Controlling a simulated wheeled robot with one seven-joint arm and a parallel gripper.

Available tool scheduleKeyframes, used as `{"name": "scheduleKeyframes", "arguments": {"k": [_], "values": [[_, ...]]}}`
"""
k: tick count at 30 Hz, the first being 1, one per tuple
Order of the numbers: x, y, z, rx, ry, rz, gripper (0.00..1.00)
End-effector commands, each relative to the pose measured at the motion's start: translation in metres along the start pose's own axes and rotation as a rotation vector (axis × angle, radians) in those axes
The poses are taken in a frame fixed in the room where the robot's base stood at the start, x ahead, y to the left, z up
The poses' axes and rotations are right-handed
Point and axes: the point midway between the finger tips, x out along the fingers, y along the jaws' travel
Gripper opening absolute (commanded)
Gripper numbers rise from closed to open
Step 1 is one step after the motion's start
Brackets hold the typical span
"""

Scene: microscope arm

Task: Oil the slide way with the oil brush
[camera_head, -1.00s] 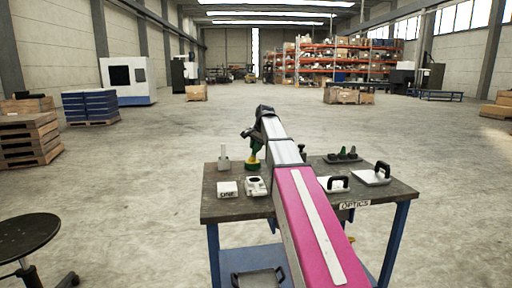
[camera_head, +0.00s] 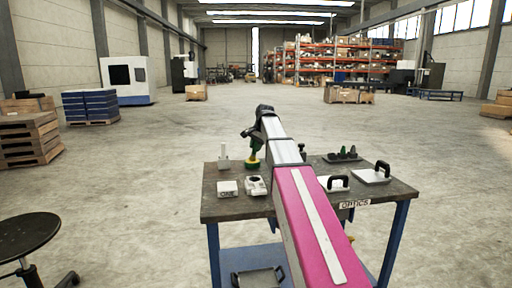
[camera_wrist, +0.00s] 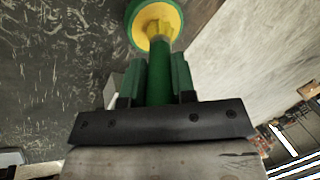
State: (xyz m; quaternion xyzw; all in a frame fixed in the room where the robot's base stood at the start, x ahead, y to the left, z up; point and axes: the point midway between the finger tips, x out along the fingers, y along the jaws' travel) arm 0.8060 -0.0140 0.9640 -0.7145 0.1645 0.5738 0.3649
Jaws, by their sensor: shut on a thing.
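My gripper (camera_wrist: 158,82) is shut on the oil brush, fingers on both sides of its green handle (camera_wrist: 158,88). In the wrist view the brush's yellow part with a green rim (camera_wrist: 157,22) points away from my gripper over the dark table top. In the head view the green and yellow brush (camera_head: 254,161) hangs below the end of my arm, over the table's back left part. Whether its tip touches anything I cannot tell. I cannot pick out the slide way for certain; a grey upright post on a base (camera_head: 223,158) stands left of the brush.
On the dark table (camera_head: 285,206) are a white labelled block (camera_head: 227,188), a pale part with a round opening (camera_head: 256,186), a holder with dark pieces (camera_head: 342,157) and plates with black handles (camera_head: 371,175). My arm hides the table's middle. A stool (camera_head: 28,236) stands left.

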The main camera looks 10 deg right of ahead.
Motion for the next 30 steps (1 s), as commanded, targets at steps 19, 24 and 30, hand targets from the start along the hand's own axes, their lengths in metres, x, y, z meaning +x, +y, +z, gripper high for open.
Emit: {"name": "scheduleKeyframes", "arguments": {"k": [19,24,30], "values": [[-0.034,-0.012,-0.003,0.0,-0.001,0.001,0.0],[-0.044,-0.016,-0.004,0.001,-0.001,0.001,0.0],[-0.058,-0.021,-0.005,0.0,0.0,0.001,0.0]]}}
